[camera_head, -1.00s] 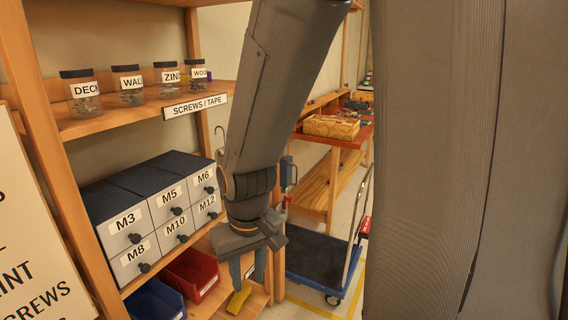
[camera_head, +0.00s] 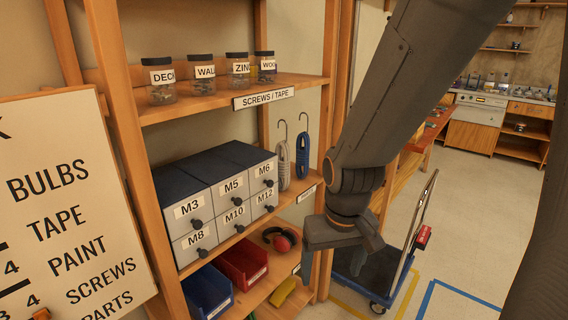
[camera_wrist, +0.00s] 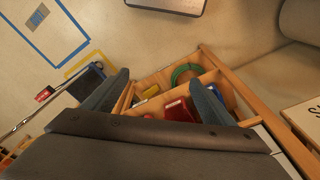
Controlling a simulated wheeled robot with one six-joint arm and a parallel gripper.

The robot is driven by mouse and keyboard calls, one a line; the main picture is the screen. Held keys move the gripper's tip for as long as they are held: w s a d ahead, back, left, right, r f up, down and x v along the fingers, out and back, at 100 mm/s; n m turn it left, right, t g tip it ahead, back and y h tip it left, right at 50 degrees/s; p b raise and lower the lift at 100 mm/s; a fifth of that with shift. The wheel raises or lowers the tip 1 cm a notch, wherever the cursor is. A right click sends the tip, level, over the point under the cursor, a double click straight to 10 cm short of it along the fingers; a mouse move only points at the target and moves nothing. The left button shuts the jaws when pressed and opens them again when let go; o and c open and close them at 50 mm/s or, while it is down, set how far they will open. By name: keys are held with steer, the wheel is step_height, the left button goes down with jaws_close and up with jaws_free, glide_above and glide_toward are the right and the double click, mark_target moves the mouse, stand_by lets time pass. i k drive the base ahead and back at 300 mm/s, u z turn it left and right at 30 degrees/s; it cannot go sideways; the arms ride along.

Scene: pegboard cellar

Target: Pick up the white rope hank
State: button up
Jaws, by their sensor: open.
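A pale, greyish-white rope hank (camera_head: 284,165) hangs from a hook on the shelf rack in the head view, left of a blue hank (camera_head: 303,156) on its own hook. Both hang to the right of the drawer cabinet, above the middle shelf. My gripper (camera_head: 332,266) is open and empty, pointing down in front of the rack's right post, lower and to the right of the hanks. In the wrist view my gripper (camera_wrist: 160,80) has its two fingers spread apart, with nothing between them. I cannot make out the hanks in that view.
A grey drawer cabinet (camera_head: 221,201) fills the middle shelf; labelled jars (camera_head: 206,75) stand above. Red (camera_head: 242,264) and blue (camera_head: 207,293) bins and red ear muffs (camera_head: 281,239) sit below. A platform trolley (camera_head: 372,272) stands right of the rack. Open floor lies beyond it.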

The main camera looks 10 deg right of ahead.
mark_target(283, 162)
steer(key=z, duration=1.6)
steer(key=i, duration=1.1)
steer(key=u, duration=1.25)
